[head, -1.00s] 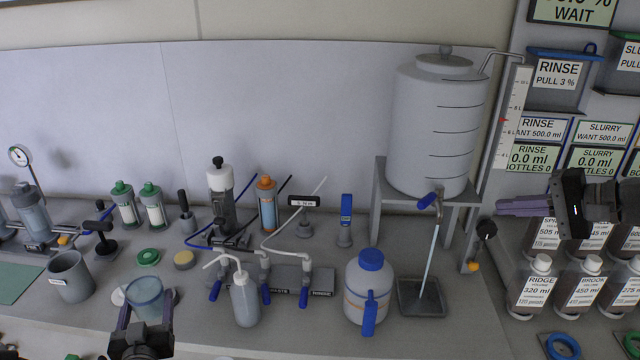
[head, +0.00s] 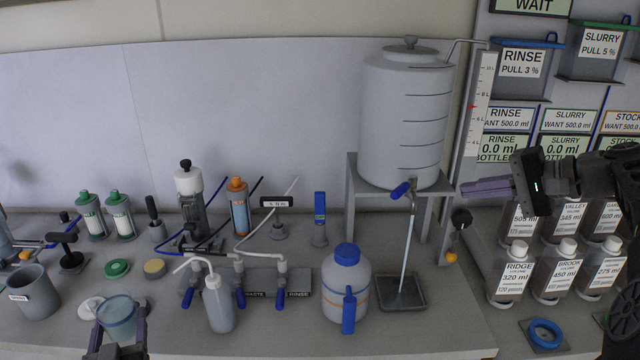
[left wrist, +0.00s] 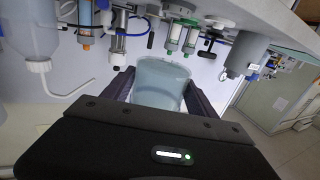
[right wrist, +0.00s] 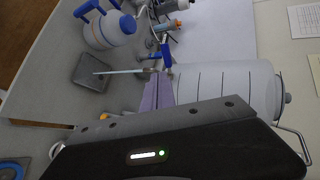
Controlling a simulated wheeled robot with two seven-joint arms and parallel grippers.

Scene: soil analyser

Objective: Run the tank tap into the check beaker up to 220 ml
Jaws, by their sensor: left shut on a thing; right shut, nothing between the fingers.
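The check beaker, a clear bluish cup (head: 118,321), is at the front left of the bench. My left gripper (head: 119,332) is shut around its sides; it also fills the middle of the left wrist view (left wrist: 160,84). I cannot read its level. The grey tank (head: 405,120) stands on a stand at the right. Its blue-handled tap (head: 402,189) is running, and a pale stream (head: 407,245) falls into the square drain tray (head: 385,298). The tap also shows in the right wrist view (right wrist: 166,52). My right gripper (head: 468,189) is shut and empty, just right of the tank stand.
A blue-capped jug (head: 346,283) stands left of the tray. A wash bottle (head: 218,308) and a valve manifold (head: 262,284) lie between the beaker and the jug. A grey cup (head: 34,295) is at far left. Labelled bottles (head: 517,275) stand right of the tank.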

